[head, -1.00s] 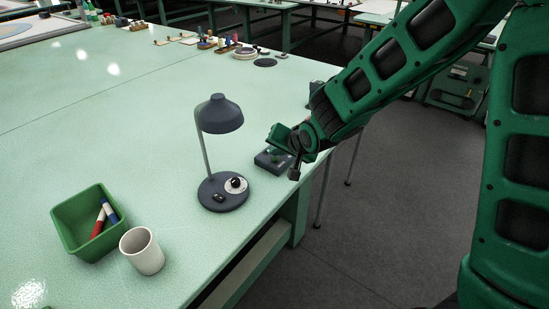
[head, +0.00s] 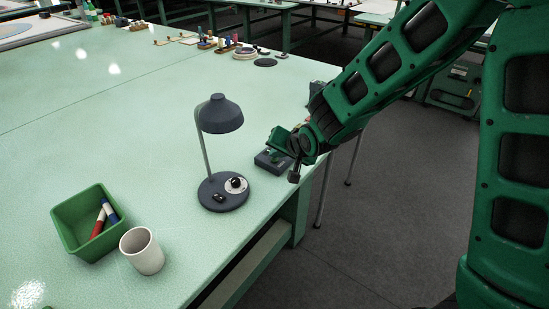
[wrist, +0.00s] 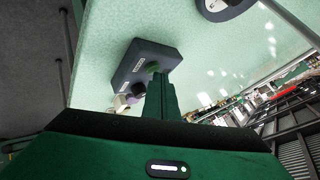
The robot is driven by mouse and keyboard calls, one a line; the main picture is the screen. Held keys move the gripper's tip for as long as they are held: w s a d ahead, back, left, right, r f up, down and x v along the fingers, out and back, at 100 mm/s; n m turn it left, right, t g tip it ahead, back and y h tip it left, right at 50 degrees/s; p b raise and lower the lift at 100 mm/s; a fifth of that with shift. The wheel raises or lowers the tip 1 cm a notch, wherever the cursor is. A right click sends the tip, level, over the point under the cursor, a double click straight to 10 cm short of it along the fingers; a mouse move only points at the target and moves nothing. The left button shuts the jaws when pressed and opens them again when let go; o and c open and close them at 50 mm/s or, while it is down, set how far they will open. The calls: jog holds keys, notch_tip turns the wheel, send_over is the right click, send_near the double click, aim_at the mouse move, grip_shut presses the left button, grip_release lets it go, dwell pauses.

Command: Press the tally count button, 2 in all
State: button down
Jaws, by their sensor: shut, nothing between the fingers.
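The tally counter is a dark grey box (head: 268,164) near the right edge of the pale green table, partly hidden by my gripper in the head view. In the wrist view the box (wrist: 133,62) shows with pale labels and a green button (wrist: 152,67) on its face. My gripper (head: 280,146) is over the box, with its fingers (wrist: 158,82) shut and empty. The fingertips appear at or very close to the green button; I cannot tell whether they touch it.
A dark desk lamp (head: 219,115) stands left of the box, its base (head: 212,200) on the table. A green bin (head: 75,237) with markers and a white mug (head: 142,251) sit at the front left. Small items line the table's far edge.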

aim_at(276, 163)
jog(key=shift+r, duration=0.85)
jog(key=shift+r, duration=0.1)
jog(key=shift+r, duration=2.45)
jog(key=shift+r, duration=0.15)
dwell(0.9)
jog(key=shift+r, duration=1.65)
jog(key=shift+f, duration=0.1)
